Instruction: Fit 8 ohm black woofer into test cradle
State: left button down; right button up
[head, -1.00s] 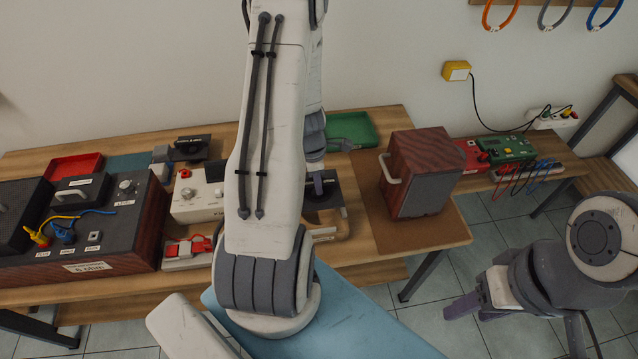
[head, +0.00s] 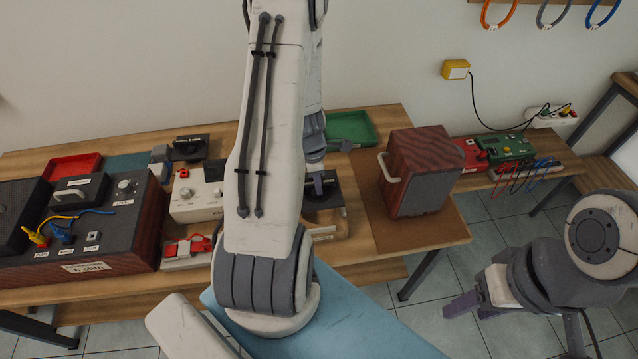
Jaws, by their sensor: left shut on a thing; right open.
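A dark square-plated part that looks like the black woofer (head: 327,199) is at a light wooden stand, likely the test cradle (head: 334,230). My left gripper (head: 318,184) reaches down from above and is shut on this dark part. My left forearm hides the left side of the part and of the stand, so I cannot tell whether the part is fully seated. Another black plate with a small label (head: 190,148) lies at the back left; its label is too small to read. My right gripper (head: 466,304) is open and empty over the floor, right of the table.
A wood-sided speaker box (head: 418,170) stands on a brown mat to the right. A dark speaker unit (head: 110,225) and a white meter box (head: 193,197) stand left. A green tray (head: 352,125) and red tray (head: 75,167) lie at the back. My arm crosses the middle.

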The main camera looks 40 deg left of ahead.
pick_arm(q)
jog(key=shift+f+b, duration=3.95)
jog(key=shift+f, duration=0.6)
jog(key=c, duration=0.7)
grip_release()
jog(key=shift+c, duration=0.2)
